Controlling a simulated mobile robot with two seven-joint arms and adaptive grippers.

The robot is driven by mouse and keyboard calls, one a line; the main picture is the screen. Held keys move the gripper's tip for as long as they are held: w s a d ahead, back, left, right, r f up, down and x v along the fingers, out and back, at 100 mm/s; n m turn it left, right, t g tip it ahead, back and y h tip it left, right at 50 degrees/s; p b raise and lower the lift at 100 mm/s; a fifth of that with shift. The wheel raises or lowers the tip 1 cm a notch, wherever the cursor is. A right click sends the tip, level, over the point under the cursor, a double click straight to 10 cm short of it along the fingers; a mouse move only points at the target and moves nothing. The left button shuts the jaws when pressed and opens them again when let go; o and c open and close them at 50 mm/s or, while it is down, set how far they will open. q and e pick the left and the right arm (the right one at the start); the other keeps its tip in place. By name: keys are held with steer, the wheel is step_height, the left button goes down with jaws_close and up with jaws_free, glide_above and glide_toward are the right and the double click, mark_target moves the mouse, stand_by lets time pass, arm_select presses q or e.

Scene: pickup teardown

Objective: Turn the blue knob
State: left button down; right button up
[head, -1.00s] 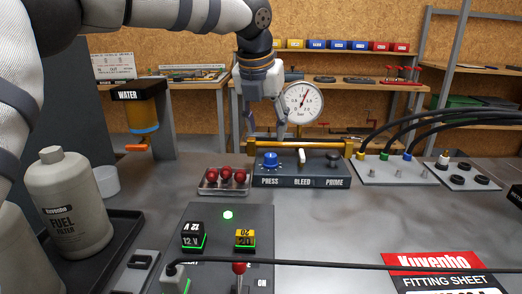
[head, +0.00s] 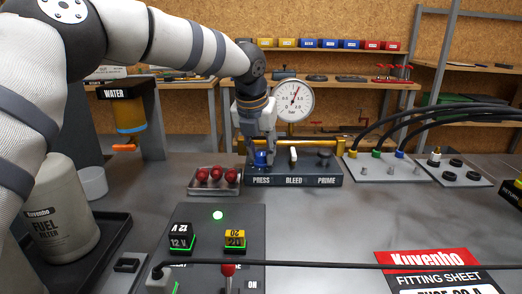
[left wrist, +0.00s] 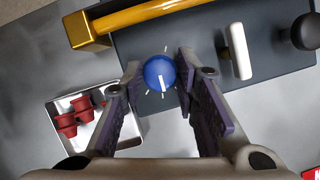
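The blue knob (head: 261,159) sits on the dark panel (head: 300,181) above the label PRESS. My left gripper (head: 260,153) is over the knob, pointing down. In the left wrist view my left gripper (left wrist: 158,72) is open, with one finger on each side of the knob and a small gap visible on both sides. My right gripper is not in view.
A tray (left wrist: 50,112) with red caps lies close beside the left finger. A white lever (left wrist: 237,50) and a black knob (left wrist: 305,31) stand to the right on the panel. A yellow bar (left wrist: 150,12) runs behind. A pressure gauge (head: 294,100) stands behind the panel.

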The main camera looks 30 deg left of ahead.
arm_select(q)
steer(key=shift+s+m, duration=0.1)
steer(key=shift+m, duration=0.3)
steer(key=shift+m+h, duration=0.4)
steer(key=shift+f, duration=0.1)
steer(key=c, duration=1.3)
jaws_free()
steer(key=v, duration=1.2)
